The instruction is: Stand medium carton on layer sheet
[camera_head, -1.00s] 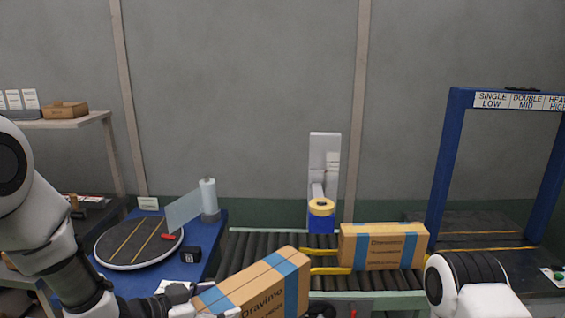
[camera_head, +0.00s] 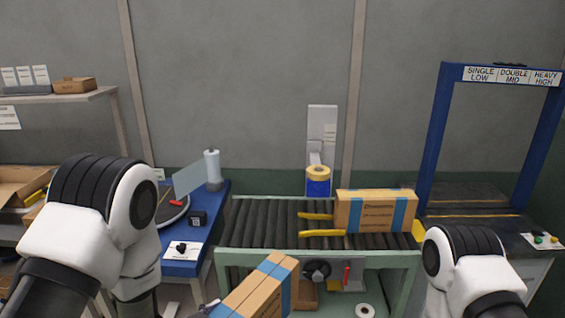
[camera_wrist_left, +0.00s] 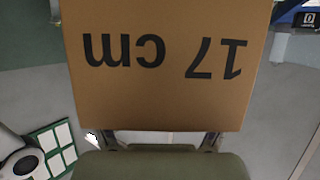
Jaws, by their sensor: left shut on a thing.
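A brown carton with blue tape (camera_head: 262,290) is at the bottom of the head view, tilted and cut off by the frame edge. My left gripper (camera_head: 210,306) is shut on it, mostly hidden at its left end. In the left wrist view the carton (camera_wrist_left: 165,90) shows a face printed "17 cm", upside down, in front of my left gripper (camera_wrist_left: 158,138). A second taped carton (camera_head: 375,211) lies on the conveyor. My right gripper is out of view; only its arm shows. I cannot make out a layer sheet.
The roller conveyor (camera_head: 262,220) has yellow guides (camera_head: 322,233) and a tape dispenser (camera_head: 318,180) behind it. A blue table (camera_head: 212,215) with a film roll (camera_head: 212,170) stands left. A blue frame (camera_head: 440,140) stands right. Some floor shows in the left wrist view (camera_wrist_left: 285,100).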

